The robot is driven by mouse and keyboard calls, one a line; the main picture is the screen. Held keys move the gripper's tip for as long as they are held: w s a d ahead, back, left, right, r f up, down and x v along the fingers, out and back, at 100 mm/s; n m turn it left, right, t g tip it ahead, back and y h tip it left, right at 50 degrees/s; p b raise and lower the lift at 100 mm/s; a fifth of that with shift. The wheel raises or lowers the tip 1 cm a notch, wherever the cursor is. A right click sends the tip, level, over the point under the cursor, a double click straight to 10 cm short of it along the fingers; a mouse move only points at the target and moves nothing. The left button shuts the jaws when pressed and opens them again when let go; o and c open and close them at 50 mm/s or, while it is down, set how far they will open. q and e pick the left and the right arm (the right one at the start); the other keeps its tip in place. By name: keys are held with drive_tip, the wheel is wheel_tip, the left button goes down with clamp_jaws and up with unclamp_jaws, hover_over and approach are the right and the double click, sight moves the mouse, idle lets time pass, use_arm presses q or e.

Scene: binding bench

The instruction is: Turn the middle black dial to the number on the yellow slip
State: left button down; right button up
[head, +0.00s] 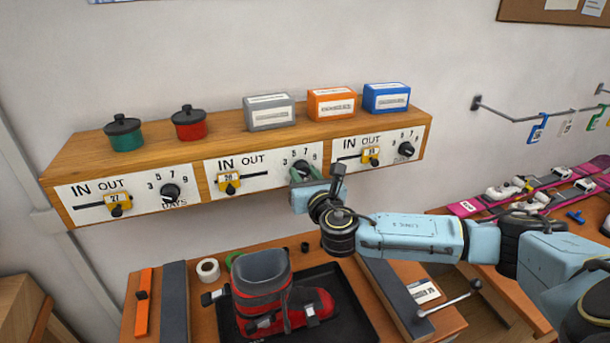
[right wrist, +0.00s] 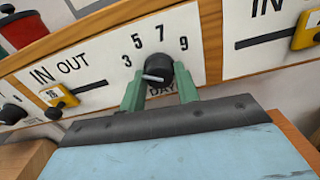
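The middle black dial (head: 300,167) sits at the right of the middle panel; the right wrist view shows it close up (right wrist: 158,68). My left gripper is not in view.
The left black dial (head: 170,192) and right black dial (head: 405,149) flank it, each with a yellow slip. Pots and boxes stand on the wooden shelf (head: 160,152). Below, a red boot (head: 262,300) stands in a black tray (head: 346,315) on the bench.

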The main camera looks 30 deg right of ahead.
drive_tip(key=c, duration=0.5)
drive_tip(key=shift+f+m, duration=0.1)
drive_tip(key=shift+m, duration=0.2)
drive_tip(key=shift+m+b, duration=0.6)
drive_tip(key=shift+m, duration=0.6)
drive_tip(key=m+b, duration=0.1)
drive_tip(key=m, duration=0.2)
drive_tip(key=shift+m, duration=0.3)
drive_tip(key=m+b, duration=0.1)
drive_tip(key=m, duration=0.3)
drive_tip(key=shift+a+m, duration=0.1)
drive_tip(key=shift+m, duration=0.2)
drive_tip(key=m, duration=0.4)
drive_tip(key=shift+b, duration=0.35)
drive_tip(key=shift+m, duration=0.4)
